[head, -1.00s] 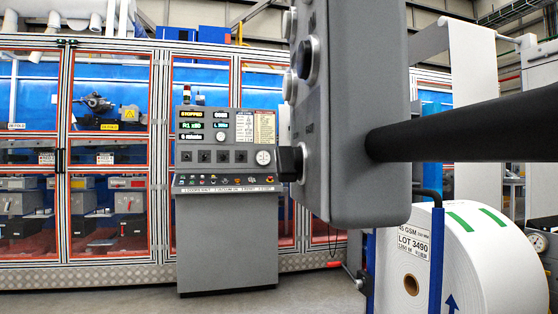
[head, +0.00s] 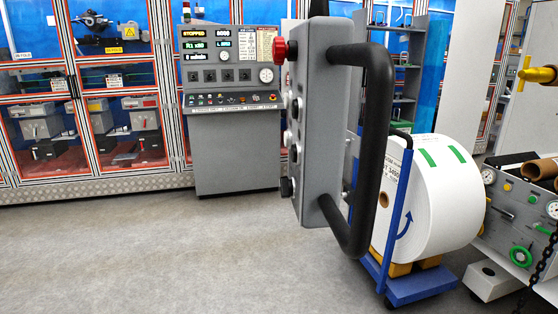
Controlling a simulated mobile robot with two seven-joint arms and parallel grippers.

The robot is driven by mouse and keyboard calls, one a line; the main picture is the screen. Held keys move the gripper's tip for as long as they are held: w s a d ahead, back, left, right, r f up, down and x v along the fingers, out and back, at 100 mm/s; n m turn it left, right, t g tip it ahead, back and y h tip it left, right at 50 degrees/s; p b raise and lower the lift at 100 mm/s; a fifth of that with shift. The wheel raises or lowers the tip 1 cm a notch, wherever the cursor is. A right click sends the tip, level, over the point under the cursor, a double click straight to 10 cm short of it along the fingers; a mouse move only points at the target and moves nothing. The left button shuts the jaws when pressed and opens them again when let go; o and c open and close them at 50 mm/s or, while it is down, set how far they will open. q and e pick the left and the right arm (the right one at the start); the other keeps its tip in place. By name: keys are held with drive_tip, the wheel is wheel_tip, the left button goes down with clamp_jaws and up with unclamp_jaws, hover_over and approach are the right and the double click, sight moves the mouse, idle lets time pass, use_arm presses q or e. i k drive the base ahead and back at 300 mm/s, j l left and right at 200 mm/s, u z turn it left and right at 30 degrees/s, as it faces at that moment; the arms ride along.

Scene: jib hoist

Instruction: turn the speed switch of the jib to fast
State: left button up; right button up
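A grey hanging control pendant (head: 325,125) fills the middle of the head view, seen nearly from the side, with a cable at its top. Its button face points left and shows edge-on. A red mushroom button (head: 280,49) sits at the top of that face, several round buttons run down it, and a black knob (head: 286,187) sticks out near the bottom. Labels are not readable, so I cannot tell which control is the speed switch or how it is set. A thick black handle (head: 379,125) is on the pendant's right side. Neither gripper is in view.
A grey console (head: 237,150) with lit displays stands behind the pendant, before glazed machine cabinets. A large white paper roll (head: 445,210) rests on a blue cart (head: 425,285) at right. A grey gauge unit (head: 510,225) stands at the right edge. The floor at left front is clear.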

sight(287, 186)
drive_tip(key=i+j+z, duration=0.1)
drive_tip(key=z, duration=0.8)
drive_tip(key=j+z, duration=0.65)
drive_tip(key=j, duration=0.2)
drive_tip(key=j+z, duration=0.15)
drive_tip(key=j, duration=0.45)
drive_tip(key=k+j+z, duration=0.1)
drive_tip(key=j, duration=0.5)
drive_tip(key=k+j+z, duration=0.15)
drive_tip(key=j, duration=0.4)
